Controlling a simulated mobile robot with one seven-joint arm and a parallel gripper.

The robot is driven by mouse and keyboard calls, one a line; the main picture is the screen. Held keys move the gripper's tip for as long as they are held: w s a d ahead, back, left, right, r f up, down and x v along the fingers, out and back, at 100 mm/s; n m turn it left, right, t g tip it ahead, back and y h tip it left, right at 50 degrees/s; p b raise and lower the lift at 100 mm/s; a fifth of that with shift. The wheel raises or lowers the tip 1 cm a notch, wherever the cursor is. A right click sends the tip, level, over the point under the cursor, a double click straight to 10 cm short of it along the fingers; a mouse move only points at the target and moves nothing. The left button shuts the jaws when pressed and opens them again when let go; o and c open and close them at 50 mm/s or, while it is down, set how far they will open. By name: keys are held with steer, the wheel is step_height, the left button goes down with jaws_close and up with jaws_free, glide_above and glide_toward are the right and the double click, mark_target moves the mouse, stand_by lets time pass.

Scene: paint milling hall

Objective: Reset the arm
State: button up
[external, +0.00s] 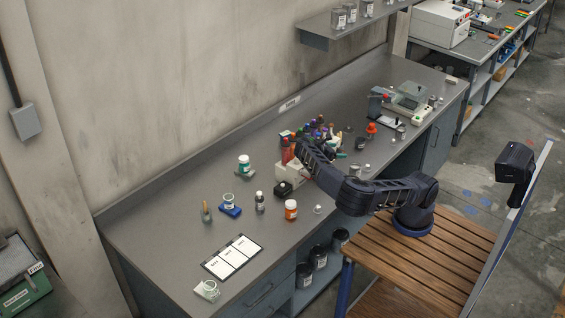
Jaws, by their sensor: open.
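My dark arm stands on the slatted wooden cart top (460,245) and reaches left over the grey bench (150,215). My gripper (302,150) is at the arm's far end, among a cluster of small coloured bottles (318,128). It is small and partly lost against them; I see nothing clearly held in it. A pale box (291,173) with red-topped items and a small black object (284,188) are just below and left of it. I cannot tell whether the gripper touches any of these.
Nearer stand a green-labelled jar (244,165), an orange jar (291,210), a small bottle (260,201), a jar on a blue block (230,207) and a white three-panel card (232,257). A scale-like device (405,101) is farther back. A shelf (318,38) overhangs the bench.

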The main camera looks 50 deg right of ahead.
steer(key=s+d+f+m+g+y, duration=0.2)
steer(key=s+d+f+m+y, duration=0.25)
steer(key=d+f+y, duration=0.35)
steer(key=s+a+r+m+t+y, duration=0.1)
steer(key=s+r+m+t+y, duration=0.1)
steer(key=s+r+m+t, duration=0.2)
steer(key=s+a+r+m+t+y, duration=0.1)
steer(key=s+r+m+t, duration=0.4)
steer(key=s+r, duration=0.5)
step_height(320, 180, up, 8)
steer(key=shift+s+a+r+t+y, duration=0.15)
steer(key=shift+s+t+y, duration=0.15)
steer(key=shift+t+y, duration=0.45)
